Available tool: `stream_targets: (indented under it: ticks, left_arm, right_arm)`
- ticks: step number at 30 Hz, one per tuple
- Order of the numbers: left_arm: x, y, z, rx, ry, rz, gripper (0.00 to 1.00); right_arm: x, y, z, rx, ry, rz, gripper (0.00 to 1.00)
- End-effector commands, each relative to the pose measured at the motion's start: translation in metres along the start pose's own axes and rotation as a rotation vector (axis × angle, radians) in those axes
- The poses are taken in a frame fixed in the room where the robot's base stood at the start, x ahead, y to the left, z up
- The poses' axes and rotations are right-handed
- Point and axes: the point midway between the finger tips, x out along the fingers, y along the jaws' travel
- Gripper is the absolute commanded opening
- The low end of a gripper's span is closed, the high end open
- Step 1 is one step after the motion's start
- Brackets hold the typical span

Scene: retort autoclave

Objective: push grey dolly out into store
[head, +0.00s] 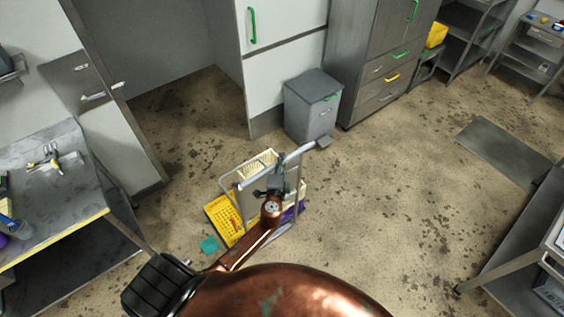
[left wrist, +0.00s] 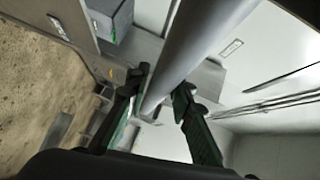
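The grey dolly (head: 297,190) stands on the floor in the middle of the head view, partly hidden by my arm. It has a raised pale tubular handle, and a yellow crate (head: 222,213), a cream basket (head: 258,164) and a purple crate (head: 292,211) show on or at it. My left gripper (head: 282,162) is at the handle. In the left wrist view the thick grey handle bar (left wrist: 187,50) runs between the two dark fingers (left wrist: 160,82), which sit close on either side of it. My right gripper is not in view.
A grey pedal bin (head: 312,105) stands beyond the dolly, beside tall cabinets (head: 375,60). A bench (head: 50,190) stands at the left and a metal table (head: 515,255) at the right. A teal patch (head: 208,245) lies near the dolly.

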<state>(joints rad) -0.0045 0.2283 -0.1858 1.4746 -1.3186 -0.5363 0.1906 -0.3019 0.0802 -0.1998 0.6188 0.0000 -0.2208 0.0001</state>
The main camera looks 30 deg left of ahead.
Motion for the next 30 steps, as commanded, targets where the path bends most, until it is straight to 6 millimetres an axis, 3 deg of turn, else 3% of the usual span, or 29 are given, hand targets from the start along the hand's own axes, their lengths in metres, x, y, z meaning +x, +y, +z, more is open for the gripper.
stream_targets:
  ticks: [9,23,30]
  left_arm:
    - [0.0,0.0,0.0,0.0,0.0,0.001,0.0]
    - [0.0,0.001,0.0,0.0,0.0,0.001,0.0]
    - [0.014,-0.003,0.013,0.001,0.0,-0.002,0.0]
  right_arm:
    - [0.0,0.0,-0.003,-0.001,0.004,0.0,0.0]
    - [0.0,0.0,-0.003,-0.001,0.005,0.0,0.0]
    - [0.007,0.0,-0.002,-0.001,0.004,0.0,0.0]
